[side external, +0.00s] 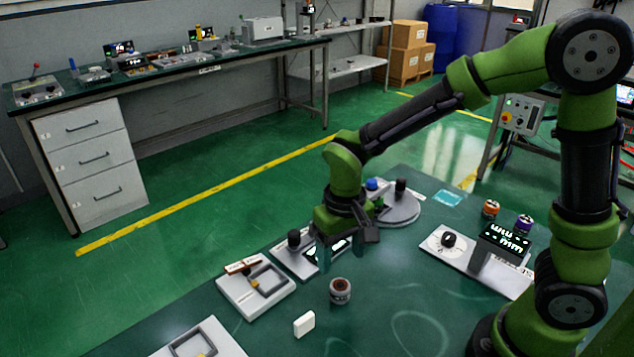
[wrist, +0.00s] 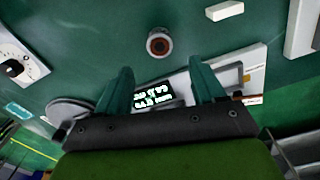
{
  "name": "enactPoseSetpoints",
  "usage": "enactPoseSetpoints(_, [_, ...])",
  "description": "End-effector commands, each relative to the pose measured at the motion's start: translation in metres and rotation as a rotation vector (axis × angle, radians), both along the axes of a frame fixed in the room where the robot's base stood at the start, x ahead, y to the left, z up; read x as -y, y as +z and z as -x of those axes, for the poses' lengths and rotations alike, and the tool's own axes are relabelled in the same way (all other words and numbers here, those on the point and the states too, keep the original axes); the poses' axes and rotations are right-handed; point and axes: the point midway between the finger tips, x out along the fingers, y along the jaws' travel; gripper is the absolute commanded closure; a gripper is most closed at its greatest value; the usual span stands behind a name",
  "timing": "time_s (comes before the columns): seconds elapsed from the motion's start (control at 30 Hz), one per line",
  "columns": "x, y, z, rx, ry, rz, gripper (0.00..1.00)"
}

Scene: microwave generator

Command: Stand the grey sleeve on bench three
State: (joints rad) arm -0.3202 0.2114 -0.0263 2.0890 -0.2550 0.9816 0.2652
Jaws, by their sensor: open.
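A short grey cylinder with a reddish-brown top (side external: 340,291), which looks like the grey sleeve, stands upright on the green table. It also shows from above in the wrist view (wrist: 158,42), with a dark centre. My gripper (side external: 338,260) is open and empty, pointing down behind the sleeve in the side view. In the wrist view my gripper's fingers (wrist: 160,80) are spread on either side of a lit display (wrist: 153,96), and the sleeve is ahead of them, apart. No readable label tells which station is bench three.
A plate with a square frame (side external: 231,288) stands left of the sleeve; another plate (side external: 216,331) is nearer. A white block (side external: 304,324) lies close by. A round grey platform (side external: 402,214) and a display stand (side external: 500,245) are further back and right. Green table is open around the sleeve.

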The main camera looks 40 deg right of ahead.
Motion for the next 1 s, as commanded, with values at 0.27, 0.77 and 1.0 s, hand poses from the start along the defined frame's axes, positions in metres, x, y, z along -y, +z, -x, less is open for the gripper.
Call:
enactPoseSetpoints(0.27, [0.000,0.038,0.000,0.002,-0.002,-0.001,0.31])
enactPoseSetpoints(0.77, [0.052,0.130,0.061,0.409,-0.086,-0.183,0.31])
enactPoseSetpoints(1.0, [0.065,0.146,0.088,0.590,-0.111,-0.212,0.31])
